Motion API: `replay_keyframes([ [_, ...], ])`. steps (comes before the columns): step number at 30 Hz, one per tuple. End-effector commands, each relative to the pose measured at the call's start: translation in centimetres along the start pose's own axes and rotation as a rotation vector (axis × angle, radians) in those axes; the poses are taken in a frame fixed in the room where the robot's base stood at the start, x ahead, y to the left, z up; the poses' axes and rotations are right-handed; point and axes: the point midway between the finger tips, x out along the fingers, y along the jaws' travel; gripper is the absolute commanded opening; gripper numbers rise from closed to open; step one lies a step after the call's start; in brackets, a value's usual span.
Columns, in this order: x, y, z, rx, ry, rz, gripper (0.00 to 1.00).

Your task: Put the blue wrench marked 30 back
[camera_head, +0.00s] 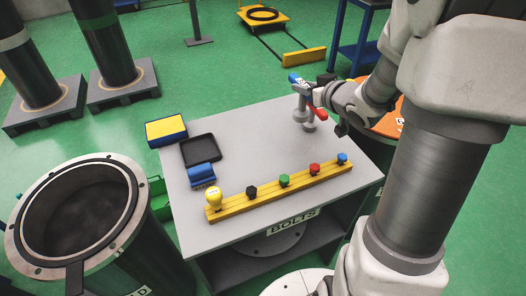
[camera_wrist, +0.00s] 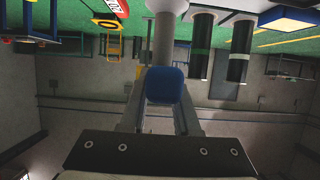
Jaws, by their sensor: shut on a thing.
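My gripper (camera_head: 311,88) is above the far right part of the grey table, shut on a blue piece (camera_head: 294,77) with a small pale label, which I take to be the blue wrench. In the wrist view its blue end (camera_wrist: 165,85) sits between the two fingers; the number cannot be read. A grey upright piece (camera_head: 301,112) shows just below the gripper; whether it belongs to the wrench or to a stand I cannot tell. A red piece with a pale mark (camera_head: 317,113) is beside it. It is partly hidden by my arm.
On the grey table (camera_head: 235,160), a yellow rail (camera_head: 240,206) carries several coloured knobs along the front. A black tray (camera_head: 200,150) and a blue block (camera_head: 202,175) lie at the left. A yellow-blue box (camera_head: 166,131) is beyond. An open drum (camera_head: 82,215) stands left.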

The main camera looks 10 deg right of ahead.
Motion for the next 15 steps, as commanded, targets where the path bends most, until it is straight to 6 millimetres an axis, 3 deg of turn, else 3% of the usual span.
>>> replay_keyframes([
  [5, -0.67, 0.90, 0.15, 0.001, 0.003, 0.002, 0.00],
  [15, -0.37, 0.51, 0.34, 0.001, 0.002, -0.001, 0.00],
])
